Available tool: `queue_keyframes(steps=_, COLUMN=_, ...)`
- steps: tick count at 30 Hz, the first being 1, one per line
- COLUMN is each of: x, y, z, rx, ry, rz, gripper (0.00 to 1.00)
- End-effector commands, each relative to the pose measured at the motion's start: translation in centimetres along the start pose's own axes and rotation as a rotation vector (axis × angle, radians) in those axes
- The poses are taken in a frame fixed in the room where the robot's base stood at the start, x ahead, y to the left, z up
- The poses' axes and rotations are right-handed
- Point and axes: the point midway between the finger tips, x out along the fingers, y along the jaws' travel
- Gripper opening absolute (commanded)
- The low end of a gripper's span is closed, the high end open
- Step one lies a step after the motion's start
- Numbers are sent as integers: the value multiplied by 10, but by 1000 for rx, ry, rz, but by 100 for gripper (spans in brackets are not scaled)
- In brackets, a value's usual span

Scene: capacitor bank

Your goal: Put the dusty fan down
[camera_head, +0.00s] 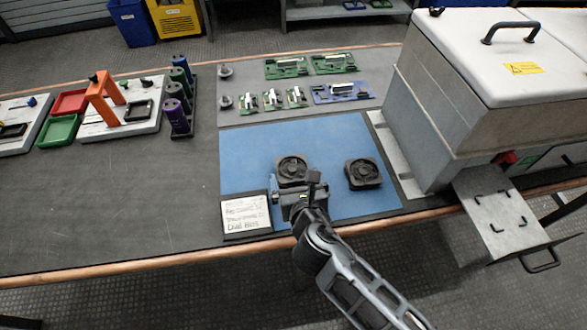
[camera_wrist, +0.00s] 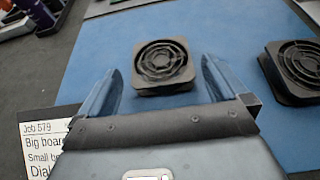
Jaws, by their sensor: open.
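Two dark square fans with round grilles lie flat on the blue mat (camera_head: 245,145). The left fan (camera_head: 292,168) is just beyond my gripper (camera_head: 300,190); the right fan (camera_head: 363,173) is a short way to its right. In the wrist view the left fan (camera_wrist: 162,66) lies ahead of and between my open fingers (camera_wrist: 163,85), with nothing held. The right fan (camera_wrist: 293,72) is outside the fingers, cut by the frame's right edge. I cannot tell by look which fan is the dusty one.
A handwritten card (camera_head: 246,215) lies left of my gripper. Green and blue circuit boards (camera_head: 287,67) lie on a grey mat behind. A large grey lidded machine (camera_head: 470,100) stands at right. The dark table's left front (camera_head: 110,210) is clear.

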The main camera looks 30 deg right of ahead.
Motion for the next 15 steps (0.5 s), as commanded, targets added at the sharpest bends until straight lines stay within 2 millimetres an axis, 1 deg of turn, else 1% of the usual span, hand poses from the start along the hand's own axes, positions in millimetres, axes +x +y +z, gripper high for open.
queue_keyframes(steps=1, x=-12, y=0, z=0, rx=0, ry=1, rz=1, gripper=100)
queue_keyframes(steps=6, x=-44, y=0, z=0, rx=0, ry=0, rz=1, gripper=100)
queue_keyframes(steps=10, x=-60, y=0, z=-1, rx=-1, ry=1, rz=-1, gripper=100)
queue_keyframes(steps=15, x=-70, y=0, z=0, rx=-1, ry=0, rz=-1, gripper=100)
